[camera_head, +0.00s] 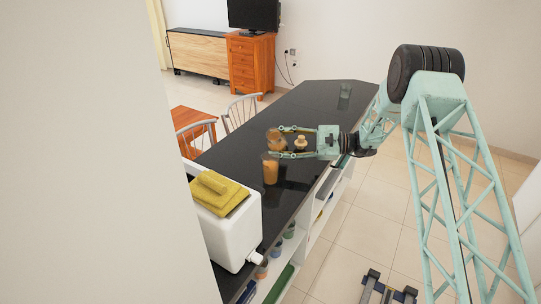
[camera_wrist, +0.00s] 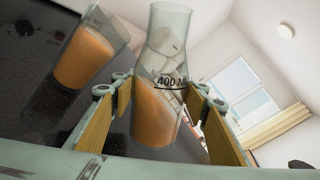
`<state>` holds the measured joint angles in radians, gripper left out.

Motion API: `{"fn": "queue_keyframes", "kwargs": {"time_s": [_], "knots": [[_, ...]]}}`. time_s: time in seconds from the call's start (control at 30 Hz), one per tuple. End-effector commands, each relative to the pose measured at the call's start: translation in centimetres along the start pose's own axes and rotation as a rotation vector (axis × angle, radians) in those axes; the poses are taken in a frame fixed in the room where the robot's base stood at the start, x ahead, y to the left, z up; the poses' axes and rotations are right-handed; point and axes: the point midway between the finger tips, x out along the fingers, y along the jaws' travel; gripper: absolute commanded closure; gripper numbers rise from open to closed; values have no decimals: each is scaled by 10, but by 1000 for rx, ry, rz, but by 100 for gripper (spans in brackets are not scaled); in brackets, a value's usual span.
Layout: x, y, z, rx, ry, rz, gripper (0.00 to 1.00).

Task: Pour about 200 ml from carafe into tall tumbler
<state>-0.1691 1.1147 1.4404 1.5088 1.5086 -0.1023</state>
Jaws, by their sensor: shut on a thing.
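The glass carafe (camera_wrist: 158,112) sits between the pads of my gripper (camera_wrist: 160,90) in the wrist view, with orange liquid in its lower part and a "400 M" mark. In the head view the carafe (camera_head: 276,139) is held above the dark counter, tilted, partly behind my gripper (camera_head: 274,143). My gripper is shut on it. The tall tumbler (camera_head: 270,169) stands upright on the counter just in front of the carafe and holds orange liquid. In the wrist view the tumbler (camera_wrist: 85,58) is left of the carafe, filled well over half. No stream of liquid is visible.
A clear glass (camera_head: 345,90) is at the far end. A white dispenser (camera_head: 228,232) with a yellow cloth (camera_head: 216,194) stands nearer. The far counter (camera_head: 310,108) is mostly clear.

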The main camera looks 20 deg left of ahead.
Motion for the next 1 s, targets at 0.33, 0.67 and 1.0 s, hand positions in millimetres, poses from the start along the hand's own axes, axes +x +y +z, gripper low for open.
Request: {"fn": "queue_keyframes", "kwargs": {"time_s": [0.33,0.67,1.0], "knots": [[0,-2,-1,138,-20,0,81],[0,-4,-2,268,-38,0,81],[-1,-5,-3,405,-56,0,81]]}}
